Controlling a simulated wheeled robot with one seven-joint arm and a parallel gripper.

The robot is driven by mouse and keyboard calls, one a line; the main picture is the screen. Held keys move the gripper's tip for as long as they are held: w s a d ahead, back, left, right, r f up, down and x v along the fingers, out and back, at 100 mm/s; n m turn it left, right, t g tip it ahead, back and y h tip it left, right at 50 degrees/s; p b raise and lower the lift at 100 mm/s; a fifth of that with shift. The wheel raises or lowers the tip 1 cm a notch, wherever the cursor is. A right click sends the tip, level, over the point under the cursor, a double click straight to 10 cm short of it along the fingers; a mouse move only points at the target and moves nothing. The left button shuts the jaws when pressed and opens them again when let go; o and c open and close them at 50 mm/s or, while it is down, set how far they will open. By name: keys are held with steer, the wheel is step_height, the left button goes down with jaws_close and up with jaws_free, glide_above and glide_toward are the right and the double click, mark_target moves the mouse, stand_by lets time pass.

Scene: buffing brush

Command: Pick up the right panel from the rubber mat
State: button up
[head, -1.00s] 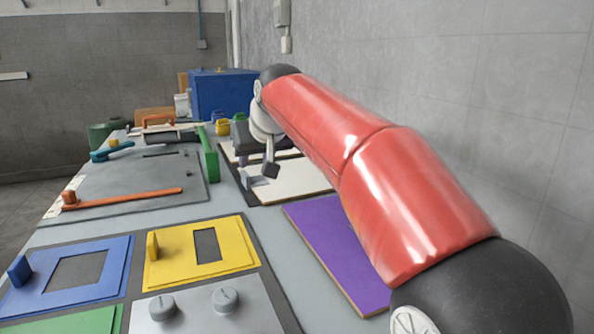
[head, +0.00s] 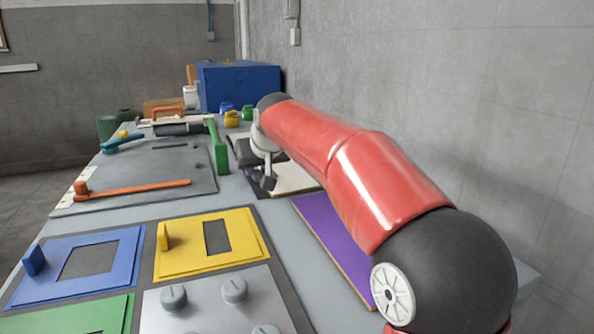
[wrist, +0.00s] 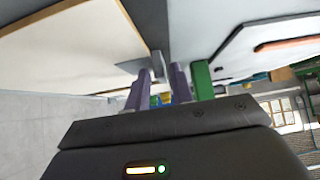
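The right panel (head: 297,180) is a cream board lying on the dark rubber mat (head: 266,212) at the back right, partly hidden behind my wrist. It fills the upper left of the wrist view (wrist: 60,48). A small grey upright tab (wrist: 157,64) stands at its edge. My gripper (wrist: 162,70) has two purple-grey fingers apart, with a gap between them. The tab shows at the fingertips, seemingly between them; I cannot tell whether they touch it. In the head view the fingertips are hidden by my arm.
A purple board (head: 335,235) lies in front of the mat. A green upright block (head: 218,148) stands left of the mat, also close beside the right finger in the wrist view (wrist: 202,80). A blue box (head: 240,87) and small coloured pots stand behind. The wall is to the right.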

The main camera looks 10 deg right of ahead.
jaws_close()
steer(key=shift+r, duration=0.15)
